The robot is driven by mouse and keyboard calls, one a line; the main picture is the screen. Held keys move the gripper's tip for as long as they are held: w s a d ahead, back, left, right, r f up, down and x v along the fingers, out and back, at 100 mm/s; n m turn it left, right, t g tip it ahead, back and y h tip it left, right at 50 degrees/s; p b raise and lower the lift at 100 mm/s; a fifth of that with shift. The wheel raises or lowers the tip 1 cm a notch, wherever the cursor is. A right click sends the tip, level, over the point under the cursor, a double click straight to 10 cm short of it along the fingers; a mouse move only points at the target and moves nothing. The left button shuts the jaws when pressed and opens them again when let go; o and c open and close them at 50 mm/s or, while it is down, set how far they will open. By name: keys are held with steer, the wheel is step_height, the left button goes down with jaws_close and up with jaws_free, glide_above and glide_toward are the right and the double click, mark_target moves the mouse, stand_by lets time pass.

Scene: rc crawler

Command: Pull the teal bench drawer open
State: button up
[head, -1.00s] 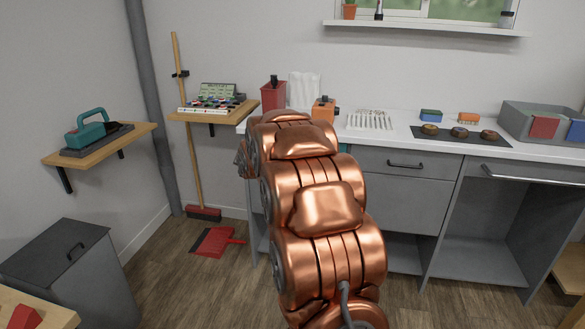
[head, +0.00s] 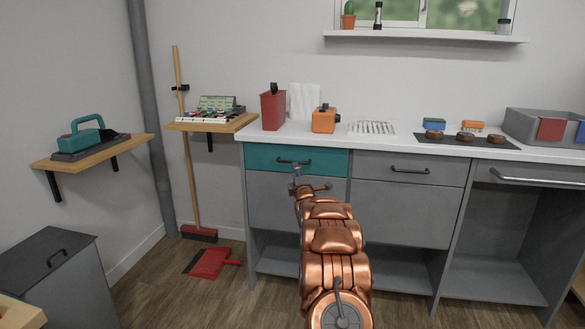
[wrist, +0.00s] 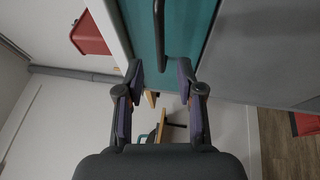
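The teal drawer (head: 325,161) is at the left end of the grey bench, under the white top. Its front looks flush with the bench, so it appears shut. Its dark bar handle (head: 284,161) is on the front. In the wrist view the teal front (wrist: 187,30) fills the top middle, and the handle (wrist: 161,28) runs down toward the gap between my fingertips. My gripper (wrist: 160,75) is open and empty, with one finger on each side of the handle's line. In the head view my gripper (head: 298,174) is just at the handle; contact is unclear.
A grey drawer (head: 385,170) adjoins on the right, with a grey panel (head: 270,203) below the teal front. A red container (head: 272,110) and an orange box (head: 324,121) stand on the bench top. Floor in front of the bench is clear, with a red dustpan (head: 208,262) at left.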

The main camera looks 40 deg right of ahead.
mark_target(302, 147)
steer(key=shift+b+x, duration=0.45)
steer(key=shift+x, duration=3.3)
steer(key=shift+c, duration=0.2)
jaws_close()
